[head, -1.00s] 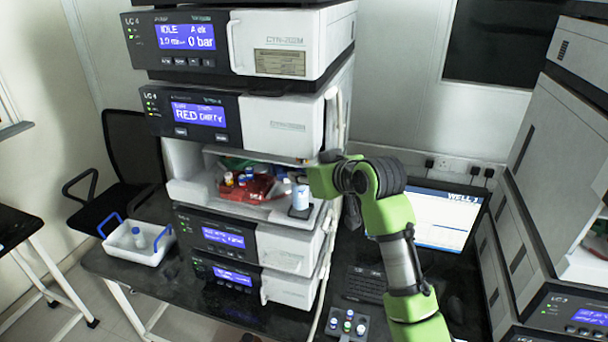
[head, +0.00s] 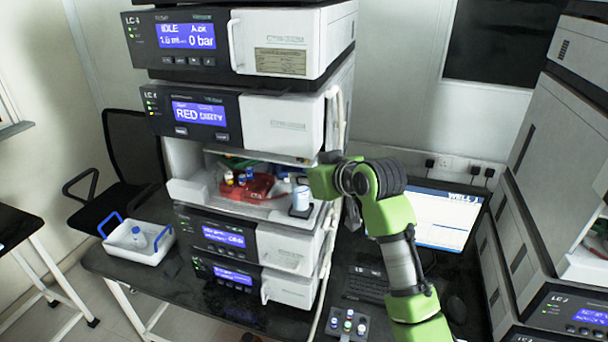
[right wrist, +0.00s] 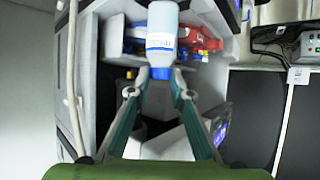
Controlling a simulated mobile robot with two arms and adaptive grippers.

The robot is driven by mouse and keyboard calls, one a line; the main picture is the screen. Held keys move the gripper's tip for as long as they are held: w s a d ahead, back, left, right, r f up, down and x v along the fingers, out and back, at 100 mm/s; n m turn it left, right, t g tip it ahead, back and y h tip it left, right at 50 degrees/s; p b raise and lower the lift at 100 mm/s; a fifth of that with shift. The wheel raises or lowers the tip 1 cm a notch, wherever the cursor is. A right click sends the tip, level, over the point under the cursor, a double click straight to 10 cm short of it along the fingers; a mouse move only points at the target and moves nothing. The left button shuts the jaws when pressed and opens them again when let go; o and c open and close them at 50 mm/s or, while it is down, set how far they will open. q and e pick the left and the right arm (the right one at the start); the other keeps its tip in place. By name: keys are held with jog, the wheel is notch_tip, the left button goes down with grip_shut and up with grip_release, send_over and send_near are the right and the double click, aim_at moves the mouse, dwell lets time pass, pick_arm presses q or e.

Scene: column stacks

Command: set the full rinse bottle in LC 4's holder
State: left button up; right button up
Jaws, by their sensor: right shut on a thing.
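The rinse bottle (head: 301,199), white with a pale label and blue cap, is upright at the front right of the open bay in the LC 4 stack. A dark holder (head: 299,212) shows at its base; I cannot tell whether the bottle is fully seated. My right gripper (right wrist: 160,80) is shut on the bottle at its blue cap (right wrist: 161,74), reaching in from the right. The right wrist view shows the bottle (right wrist: 161,35) inverted. My left gripper is not in view.
A red tray with small vials (head: 250,186) lies left of the bottle in the bay. A white tub (head: 112,245) with blue handles holds another bottle (head: 139,238) at the bench's left. A monitor (head: 440,220) and vial rack (head: 346,325) are to the right.

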jog(key=shift+f, duration=0.65)
dwell(0.3)
jog(key=o, duration=1)
